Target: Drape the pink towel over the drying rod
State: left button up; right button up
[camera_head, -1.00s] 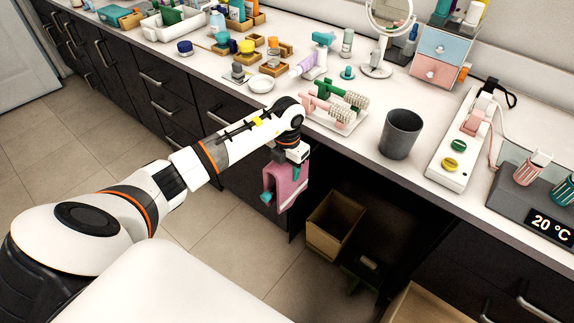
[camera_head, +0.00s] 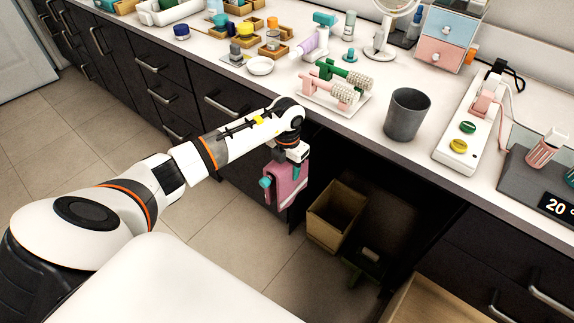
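The pink towel (camera_head: 288,188) hangs folded directly below my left gripper (camera_head: 287,160), in front of the dark cabinet front. My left gripper appears shut on the towel's upper part; its fingertips are largely hidden. A small teal piece (camera_head: 265,182) shows at the towel's left edge. It may be an end of the drying rod, but I cannot tell. No other part of the rod shows clearly, and I cannot tell whether the towel touches it. My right gripper is not in view.
The countertop above holds a tray with pink and green rollers (camera_head: 338,88), a grey cup (camera_head: 407,114), a white power strip (camera_head: 465,135) and a mirror (camera_head: 392,20). A brown bin (camera_head: 335,215) stands in the open space under the counter. The floor at left is clear.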

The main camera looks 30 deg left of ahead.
pick_arm(q)
jog(key=shift+a+f+b, duration=0.1)
jog(key=shift+f+b, duration=0.25)
jog(key=shift+f, duration=0.1)
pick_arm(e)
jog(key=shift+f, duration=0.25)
pick_arm(q)
jog(key=o, duration=1.1)
